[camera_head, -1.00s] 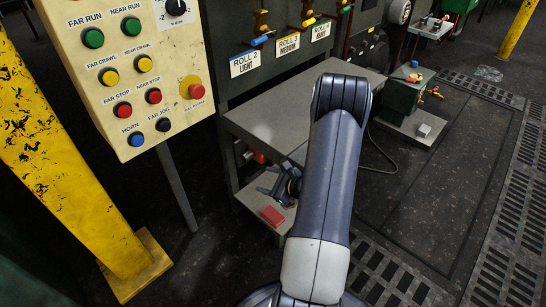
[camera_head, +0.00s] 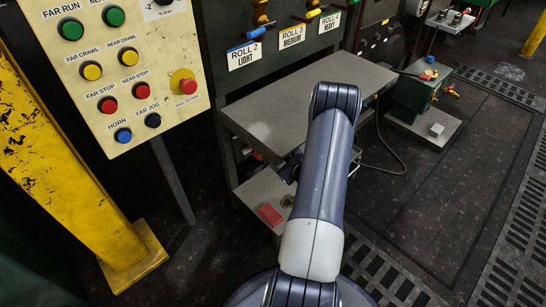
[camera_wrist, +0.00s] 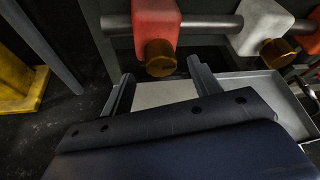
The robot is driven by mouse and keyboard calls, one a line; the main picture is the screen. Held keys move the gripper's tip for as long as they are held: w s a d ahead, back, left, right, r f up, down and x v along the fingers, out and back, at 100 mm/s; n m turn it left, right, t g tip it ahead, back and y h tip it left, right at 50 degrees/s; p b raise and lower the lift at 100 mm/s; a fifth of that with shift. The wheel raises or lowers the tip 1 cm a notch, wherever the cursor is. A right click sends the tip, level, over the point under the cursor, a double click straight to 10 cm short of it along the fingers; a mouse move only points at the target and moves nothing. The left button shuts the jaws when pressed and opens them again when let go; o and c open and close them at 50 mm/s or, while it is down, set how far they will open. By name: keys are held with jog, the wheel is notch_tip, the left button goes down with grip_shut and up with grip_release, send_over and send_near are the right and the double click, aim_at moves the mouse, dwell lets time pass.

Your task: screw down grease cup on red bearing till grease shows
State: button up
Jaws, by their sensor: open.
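The red bearing (camera_wrist: 155,18) is at the top of the wrist view, on a grey horizontal shaft (camera_wrist: 208,22). A brass-coloured grease cup (camera_wrist: 160,57) sticks out below it. My gripper (camera_wrist: 160,70) is open. Its two fingers point toward the cup, one on each side in the picture. The cup appears just beyond or level with the fingertips; contact cannot be told. No grease is visible. In the head view my arm hides the gripper and most of the space under the table.
A white bearing (camera_wrist: 266,25) with its own brass cup (camera_wrist: 279,52) sits to the right on the shaft. A grey tray (camera_wrist: 275,92) lies below. The grey tabletop (camera_head: 300,105) overhangs a low shelf with a red block (camera_head: 269,214). A yellow post (camera_head: 75,170) stands left.

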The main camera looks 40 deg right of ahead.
aim_at(275, 157)
jog(key=b+x, duration=0.1)
jog(key=x, duration=0.4)
jog(key=shift+w+f, duration=0.1)
jog(key=shift+w, duration=0.25)
jog(key=shift+c, duration=0.3)
jog(key=c, duration=0.9)
